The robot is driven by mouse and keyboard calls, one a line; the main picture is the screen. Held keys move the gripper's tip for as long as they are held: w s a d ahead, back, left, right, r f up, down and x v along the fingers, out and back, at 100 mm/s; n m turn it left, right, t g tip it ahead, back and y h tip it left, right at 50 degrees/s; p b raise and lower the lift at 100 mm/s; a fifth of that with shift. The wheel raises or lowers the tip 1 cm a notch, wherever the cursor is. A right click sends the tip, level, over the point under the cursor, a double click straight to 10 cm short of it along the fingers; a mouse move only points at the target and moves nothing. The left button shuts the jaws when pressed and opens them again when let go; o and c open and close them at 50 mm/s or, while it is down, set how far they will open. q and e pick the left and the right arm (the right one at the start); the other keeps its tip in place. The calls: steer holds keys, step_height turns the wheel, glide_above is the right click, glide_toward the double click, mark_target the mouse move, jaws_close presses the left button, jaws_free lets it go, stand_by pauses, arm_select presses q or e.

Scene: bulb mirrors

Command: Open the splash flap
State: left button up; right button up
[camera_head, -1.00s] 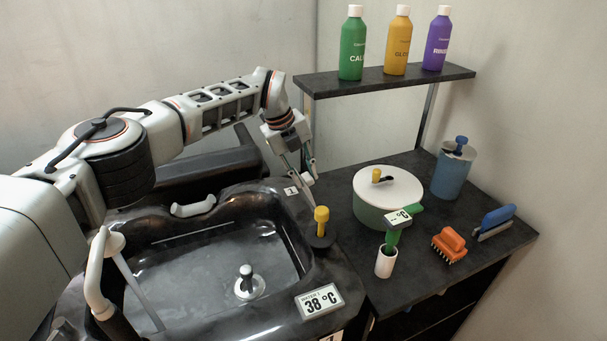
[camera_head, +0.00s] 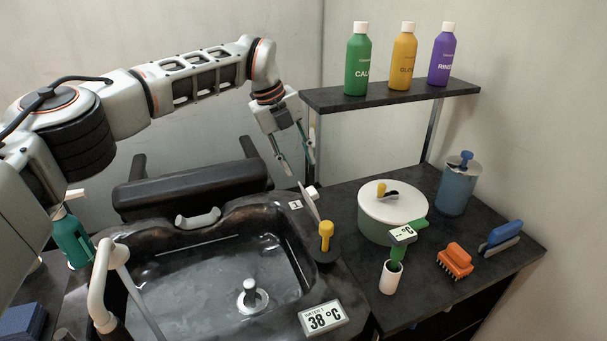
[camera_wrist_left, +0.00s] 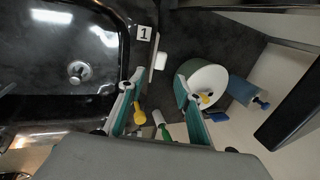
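The splash flap (camera_head: 309,203) is a thin grey panel standing up at the right rim of the black basin (camera_head: 345,285), beside the label marked 1. A white knob (camera_head: 313,192) sits at its right side. In the left wrist view the flap (camera_wrist_left: 153,58) shows nearly edge-on, with the white knob (camera_wrist_left: 161,61) next to it. My left gripper (camera_head: 299,166) is above and behind the flap, apart from it. Its two fingers are spread with nothing between them. It also shows open in the left wrist view (camera_wrist_left: 160,78). My right gripper is in neither view.
A yellow-handled valve (camera_head: 326,235) stands just in front of the flap. A lidded pot (camera_head: 375,223), a white cup (camera_head: 391,278) and an orange brush (camera_head: 455,260) are on the side table. A shelf (camera_head: 320,100) with bottles is above. A black headrest (camera_head: 190,190) lies behind the basin.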

arm_select(q)
steer(key=shift+v, duration=1)
